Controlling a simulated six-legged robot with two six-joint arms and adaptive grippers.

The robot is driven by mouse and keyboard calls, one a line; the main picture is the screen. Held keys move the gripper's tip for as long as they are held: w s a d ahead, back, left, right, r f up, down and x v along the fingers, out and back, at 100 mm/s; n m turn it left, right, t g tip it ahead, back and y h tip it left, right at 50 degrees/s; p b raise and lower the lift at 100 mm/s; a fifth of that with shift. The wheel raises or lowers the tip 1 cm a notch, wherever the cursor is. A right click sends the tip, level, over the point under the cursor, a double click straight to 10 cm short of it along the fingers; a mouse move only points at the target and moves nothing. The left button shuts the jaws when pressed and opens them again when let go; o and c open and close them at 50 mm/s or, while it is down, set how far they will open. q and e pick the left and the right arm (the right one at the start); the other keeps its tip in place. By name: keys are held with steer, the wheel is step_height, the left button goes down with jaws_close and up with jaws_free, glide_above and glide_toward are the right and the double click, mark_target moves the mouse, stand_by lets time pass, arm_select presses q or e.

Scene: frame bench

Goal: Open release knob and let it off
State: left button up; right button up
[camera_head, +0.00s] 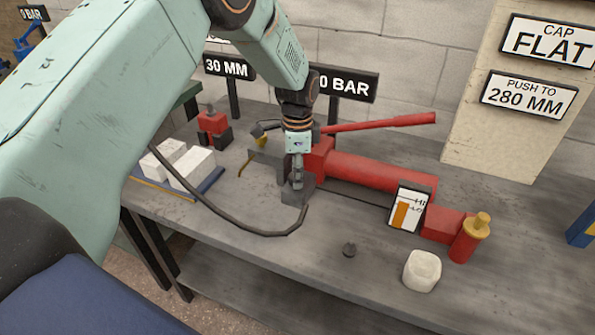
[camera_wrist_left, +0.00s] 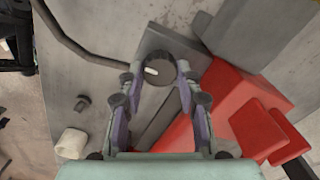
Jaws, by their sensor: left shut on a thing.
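The release knob (camera_wrist_left: 158,71) is a dark round knob with a small white mark, on a grey block (camera_wrist_left: 165,40) in the left wrist view. My left gripper (camera_wrist_left: 155,74) has its fingers on both sides of the knob and is shut on it. In the head view my left gripper (camera_head: 297,182) points down at the grey block (camera_head: 287,195), beside the red pump (camera_head: 370,172). It hides the knob there. My right gripper is in neither view.
A red lever (camera_head: 385,123) extends right above the pump. A gauge card (camera_head: 408,209), a red cylinder with yellow top (camera_head: 468,242), a white cup (camera_head: 421,271) and a small dark piece (camera_head: 349,249) are to the right. White blocks (camera_head: 192,168) lie left. A dark hose (camera_head: 225,222) curves in front.

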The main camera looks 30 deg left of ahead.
arm_select(q)
steer(key=n+p, duration=0.2)
steer(key=shift+n+p, duration=0.35)
steer(key=shift+n, duration=0.05)
steer(key=n+p, duration=0.2)
steer(key=n, duration=0.1)
steer(key=shift+a+n, duration=0.1)
steer(key=shift+n, duration=0.2)
steer(key=n+p, duration=0.2)
steer(key=n, duration=0.2)
steer(key=shift+n, duration=0.3)
steer(key=shift+s+a+f+n+p, duration=0.1)
steer(key=shift+n+p, duration=0.3)
steer(key=shift+n, duration=0.75)
steer(key=shift+f+n+p, duration=0.1)
steer(key=shift+n+p, duration=0.25)
steer(key=shift+n, duration=0.8)
steer(key=o, duration=1.2)
steer(key=shift+r, duration=0.1)
steer(key=shift+c, duration=0.2)
